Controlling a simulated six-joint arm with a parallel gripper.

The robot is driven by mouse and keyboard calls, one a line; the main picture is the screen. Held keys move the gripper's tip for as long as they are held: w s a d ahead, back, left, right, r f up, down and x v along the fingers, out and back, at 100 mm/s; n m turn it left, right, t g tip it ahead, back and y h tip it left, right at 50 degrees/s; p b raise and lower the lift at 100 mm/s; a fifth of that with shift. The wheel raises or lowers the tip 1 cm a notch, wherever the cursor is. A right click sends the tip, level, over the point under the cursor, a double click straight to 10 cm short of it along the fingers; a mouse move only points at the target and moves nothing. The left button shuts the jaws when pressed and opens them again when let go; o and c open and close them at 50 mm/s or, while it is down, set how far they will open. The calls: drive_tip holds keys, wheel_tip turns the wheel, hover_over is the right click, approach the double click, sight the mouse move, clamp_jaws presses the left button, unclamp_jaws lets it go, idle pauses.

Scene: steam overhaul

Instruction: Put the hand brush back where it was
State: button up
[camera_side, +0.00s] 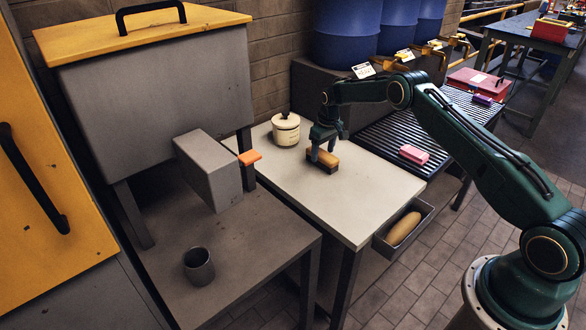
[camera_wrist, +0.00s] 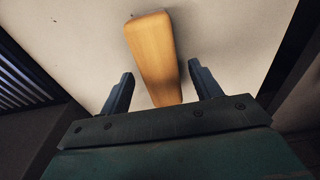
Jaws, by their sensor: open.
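The hand brush (camera_side: 322,160), a block with a tan wooden top and dark underside, sits on the pale tabletop. In the wrist view its wooden top (camera_wrist: 153,50) lies lengthwise, its near end between my finger tips and its far end beyond them. My gripper (camera_side: 322,151) points down at the brush from above. In the wrist view my gripper (camera_wrist: 160,72) is open, with one finger on each side of the wood and a gap showing. Whether the fingers touch the brush cannot be told. Its bristles are hidden in the wrist view.
A cream lidded pot (camera_side: 285,130) stands behind the brush. A pink block (camera_side: 413,154) lies on the slatted rack (camera_side: 377,137) to the right. An open drawer (camera_side: 427,212) holds a tan oblong thing (camera_side: 404,228). A grey box with an orange tab (camera_side: 249,158) is left. The front tabletop is clear.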

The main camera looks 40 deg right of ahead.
wheel_tip(320, 180, up, 10)
drive_tip(key=s, duration=0.1)
idle(0.4)
drive_tip(key=shift+r, duration=0.15)
idle(0.3)
wheel_tip(320, 180, up, 16)
drive_tip(key=t, duration=0.1)
hover_over(325, 155)
drive_tip(key=s+a, duration=0.6)
drive_tip(key=s+a+r+t, duration=0.1)
drive_tip(key=s+a+r, duration=0.5)
drive_tip(key=s+r, duration=0.4)
drive_tip(key=s+a+f+t, duration=0.1)
drive_tip(key=s+a, duration=0.2)
drive_tip(key=s, duration=1.1)
drive_tip(key=s+a+f+t, duration=0.1)
drive_tip(key=s+a, duration=0.3)
drive_tip(key=s, duration=1)
drive_tip(key=shift+f, duration=0.25)
